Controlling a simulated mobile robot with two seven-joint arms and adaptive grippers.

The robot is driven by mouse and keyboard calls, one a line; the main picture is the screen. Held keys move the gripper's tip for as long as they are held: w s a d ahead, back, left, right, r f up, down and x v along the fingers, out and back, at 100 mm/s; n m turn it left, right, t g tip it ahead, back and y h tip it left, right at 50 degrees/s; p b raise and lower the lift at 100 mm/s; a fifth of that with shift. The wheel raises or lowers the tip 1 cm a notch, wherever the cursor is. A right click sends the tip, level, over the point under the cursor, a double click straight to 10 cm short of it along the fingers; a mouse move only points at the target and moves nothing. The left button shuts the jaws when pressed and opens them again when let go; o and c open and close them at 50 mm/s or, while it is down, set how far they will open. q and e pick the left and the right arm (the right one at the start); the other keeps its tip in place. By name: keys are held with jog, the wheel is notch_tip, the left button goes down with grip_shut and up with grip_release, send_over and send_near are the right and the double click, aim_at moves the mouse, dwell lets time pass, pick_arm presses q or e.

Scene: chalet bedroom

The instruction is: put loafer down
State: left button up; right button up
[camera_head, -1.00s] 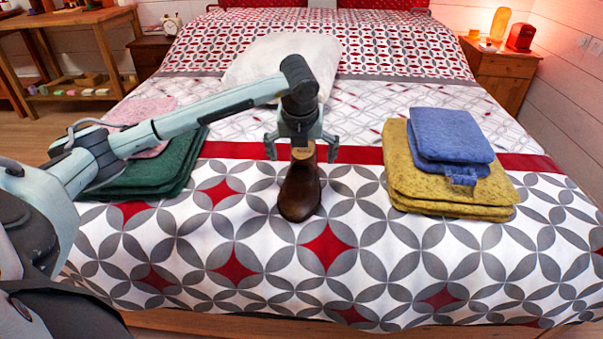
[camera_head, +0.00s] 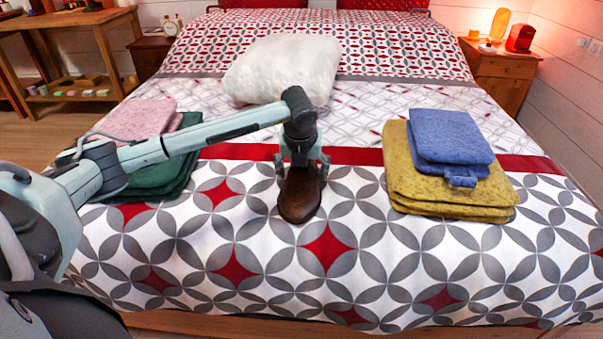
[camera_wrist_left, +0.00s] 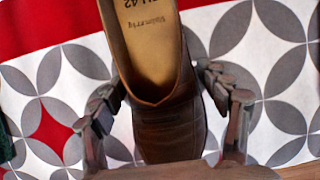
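The brown leather loafer (camera_head: 301,196) rests on the bedspread near the front middle of the bed, toe toward me. My left gripper (camera_head: 303,170) is over its heel end, pointing down, with one finger on each side. In the left wrist view the loafer (camera_wrist_left: 171,130) shows its tan insole, marked 42, and lies between the spread fingers of the left gripper (camera_wrist_left: 160,85). A gap shows at the right finger; the left fingertip looks close to the shoe's side, and I cannot tell whether it touches. My right gripper is out of view.
Yellow folded towels (camera_head: 415,190) with blue ones (camera_head: 450,135) on top lie to the right. Green towels (camera_head: 168,178) with pink ones (camera_head: 135,118) lie to the left, partly behind my arm. A white pillow (camera_head: 285,65) is behind. The bed's front is clear.

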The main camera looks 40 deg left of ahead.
pick_arm(q)
jog(key=c, duration=0.7)
jog(key=shift+c, duration=0.9)
jog(key=shift+r, duration=0.1)
jog(key=shift+r, duration=0.15)
